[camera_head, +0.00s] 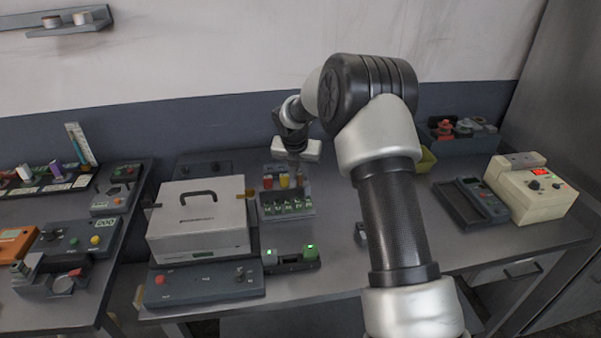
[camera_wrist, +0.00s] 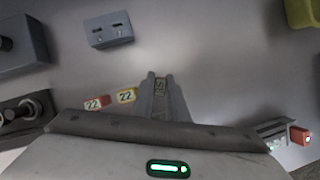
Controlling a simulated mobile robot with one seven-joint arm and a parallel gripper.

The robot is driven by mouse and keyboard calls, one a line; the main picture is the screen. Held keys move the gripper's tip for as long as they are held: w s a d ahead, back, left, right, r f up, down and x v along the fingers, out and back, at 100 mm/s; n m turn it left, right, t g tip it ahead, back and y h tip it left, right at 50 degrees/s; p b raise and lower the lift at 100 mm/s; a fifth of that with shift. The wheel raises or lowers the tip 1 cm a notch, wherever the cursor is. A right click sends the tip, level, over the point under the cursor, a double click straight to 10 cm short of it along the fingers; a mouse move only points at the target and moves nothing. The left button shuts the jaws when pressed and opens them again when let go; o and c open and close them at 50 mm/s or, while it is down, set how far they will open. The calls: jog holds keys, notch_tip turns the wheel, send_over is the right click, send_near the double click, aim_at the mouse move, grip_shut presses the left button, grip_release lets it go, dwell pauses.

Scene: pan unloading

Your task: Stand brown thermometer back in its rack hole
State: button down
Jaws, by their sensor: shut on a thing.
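My gripper (camera_head: 296,165) points down over the right end of the rack (camera_head: 287,207) in the head view. In the wrist view my gripper (camera_wrist: 160,98) is shut on a small dark-topped piece, apparently the brown thermometer (camera_wrist: 160,86). In the head view a brownish part of it (camera_head: 300,181) shows below the fingers. A red thermometer (camera_head: 268,182) and a yellow thermometer (camera_head: 284,181) stand to its left. The wrist view shows their tops, red (camera_wrist: 95,102) and yellow (camera_wrist: 126,95), both marked 22. The rack hole and the held piece's lower end are hidden.
A white case (camera_head: 198,225) with a handle stands left of the rack. A device with green lights (camera_head: 291,258) lies in front. A yellow bin (camera_head: 427,159), a dark meter (camera_head: 470,202) and a cream instrument (camera_head: 530,188) are at the right.

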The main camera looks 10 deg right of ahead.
jog(key=shift+f, duration=0.1)
jog(key=c, duration=1.7)
grip_release()
jog(key=shift+o, duration=0.2)
jog(key=v, duration=1.7)
jog(key=shift+r, duration=0.2)
